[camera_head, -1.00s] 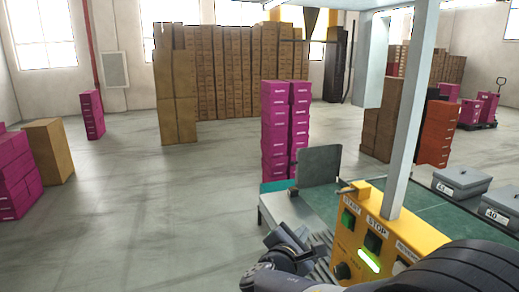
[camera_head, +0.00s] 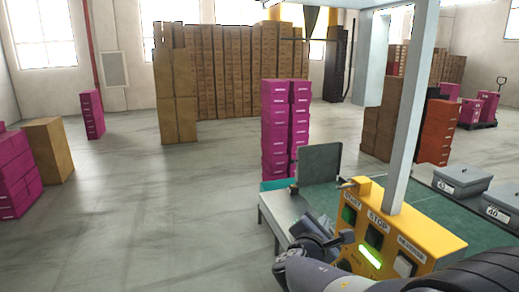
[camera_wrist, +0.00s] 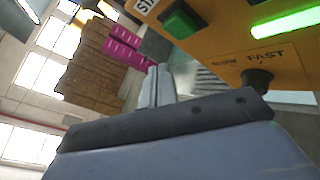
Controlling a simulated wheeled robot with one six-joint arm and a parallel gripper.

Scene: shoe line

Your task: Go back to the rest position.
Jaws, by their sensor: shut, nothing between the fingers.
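My gripper (camera_head: 338,239) is at the lower middle of the head view, close to the left side of the yellow control box (camera_head: 395,235). In the wrist view its fingers (camera_wrist: 158,85) are together with nothing between them. The box also fills the top right of the wrist view (camera_wrist: 225,50), with a green button (camera_wrist: 183,20), a lit green strip (camera_wrist: 287,22) and a dark knob (camera_wrist: 257,80). Whether the gripper touches the box cannot be told.
A grey post (camera_head: 413,105) rises behind the box. A green-topped table (camera_head: 440,215) carries lidded grey boxes (camera_head: 462,180). Magenta box stacks (camera_head: 275,130) stand behind the table.

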